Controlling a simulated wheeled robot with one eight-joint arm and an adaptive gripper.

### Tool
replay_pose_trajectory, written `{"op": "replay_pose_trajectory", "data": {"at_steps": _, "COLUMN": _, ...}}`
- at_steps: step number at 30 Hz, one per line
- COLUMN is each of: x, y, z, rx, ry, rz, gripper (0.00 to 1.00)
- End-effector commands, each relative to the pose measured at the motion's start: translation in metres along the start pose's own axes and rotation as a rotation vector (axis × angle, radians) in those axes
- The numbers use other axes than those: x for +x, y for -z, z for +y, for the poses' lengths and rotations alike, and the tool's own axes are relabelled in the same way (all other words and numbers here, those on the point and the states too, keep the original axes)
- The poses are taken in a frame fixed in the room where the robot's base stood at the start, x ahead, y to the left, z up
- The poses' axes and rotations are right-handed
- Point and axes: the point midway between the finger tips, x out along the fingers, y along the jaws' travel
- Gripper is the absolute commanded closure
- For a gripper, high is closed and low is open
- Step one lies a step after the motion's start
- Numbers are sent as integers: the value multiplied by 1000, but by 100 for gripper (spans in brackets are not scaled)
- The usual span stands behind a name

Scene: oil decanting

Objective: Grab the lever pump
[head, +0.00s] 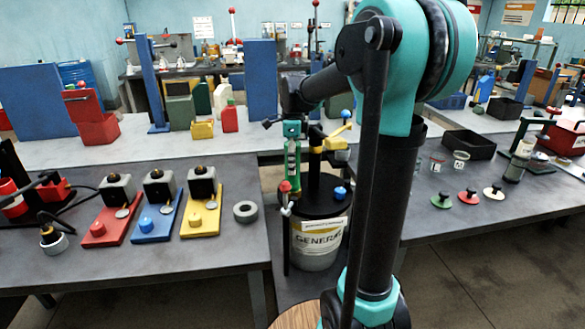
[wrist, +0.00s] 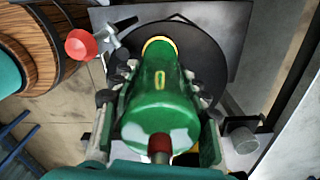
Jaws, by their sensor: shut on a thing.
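The lever pump (head: 292,165) has a green body and a red-knobbed lever, and in the head view it hangs upright at the left edge of the black-lidded drum (head: 318,243). A thin dark tube runs down from it along the drum's left side; I cannot tell whether it touches. In the wrist view the pump's green body (wrist: 160,100) lies lengthwise between the fingers of my gripper (wrist: 160,90). My gripper is shut on it, one finger on each side. The red knob (wrist: 81,43) sticks out to the left. The dark drum lid (wrist: 205,55) is behind.
A black post with a yellow collar (head: 316,140) stands above the drum. The left table holds red, blue and yellow stations (head: 152,222) and a grey ring (head: 245,211). The right table carries small knobbed caps (head: 467,197). A wooden barrel (wrist: 40,45) is close on the left.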

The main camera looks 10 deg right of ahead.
Motion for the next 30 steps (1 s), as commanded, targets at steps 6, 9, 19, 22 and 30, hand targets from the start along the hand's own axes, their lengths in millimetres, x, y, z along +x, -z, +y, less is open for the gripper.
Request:
{"op": "replay_pose_trajectory", "data": {"at_steps": 6, "x": 0, "y": 0, "z": 0, "rx": 0, "ry": 0, "rz": 0, "gripper": 100}}
{"op": "replay_pose_trajectory", "data": {"at_steps": 9, "x": 0, "y": 0, "z": 0, "rx": 0, "ry": 0, "rz": 0, "gripper": 100}}
{"op": "replay_pose_trajectory", "data": {"at_steps": 19, "x": -16, "y": 0, "z": 0, "rx": 0, "ry": 0, "rz": 0, "gripper": 100}}
{"op": "replay_pose_trajectory", "data": {"at_steps": 22, "x": -30, "y": 0, "z": 0, "rx": 0, "ry": 0, "rz": 0, "gripper": 100}}
{"op": "replay_pose_trajectory", "data": {"at_steps": 30, "x": -92, "y": 0, "z": 0, "rx": 0, "ry": 0, "rz": 0, "gripper": 100}}
